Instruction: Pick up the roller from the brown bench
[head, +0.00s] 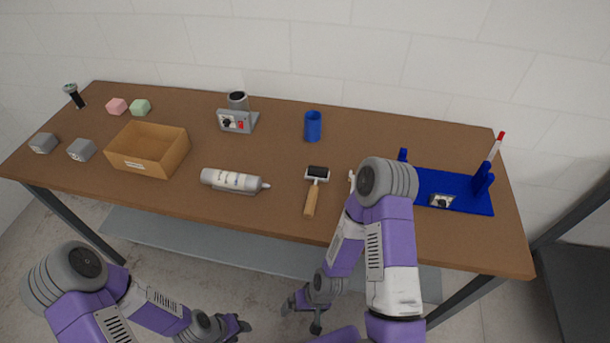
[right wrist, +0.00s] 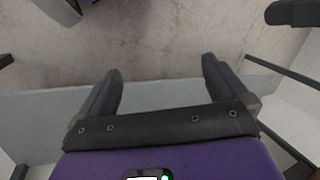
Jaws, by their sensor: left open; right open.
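The roller (head: 314,188) lies on the brown bench (head: 270,205), near its front edge at the middle. It has a black roller head at the back and a wooden handle pointing toward the front edge. My right gripper (head: 302,303) is open and empty, low in front of the bench and below its top. Its two dark fingers (right wrist: 160,92) show apart in the right wrist view, with only floor and a grey shelf beyond them. My left gripper (head: 242,326) is open and empty at the bottom of the head view, also in front of the bench. Neither gripper touches the roller.
A silver bottle (head: 232,181) lies left of the roller. A blue cup (head: 312,126) stands behind it. A blue holder (head: 455,190) is at right, partly behind my right arm. A cardboard box (head: 148,149), a grey device (head: 237,120) and small blocks stand further left. A grey shelf (head: 180,240) runs below.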

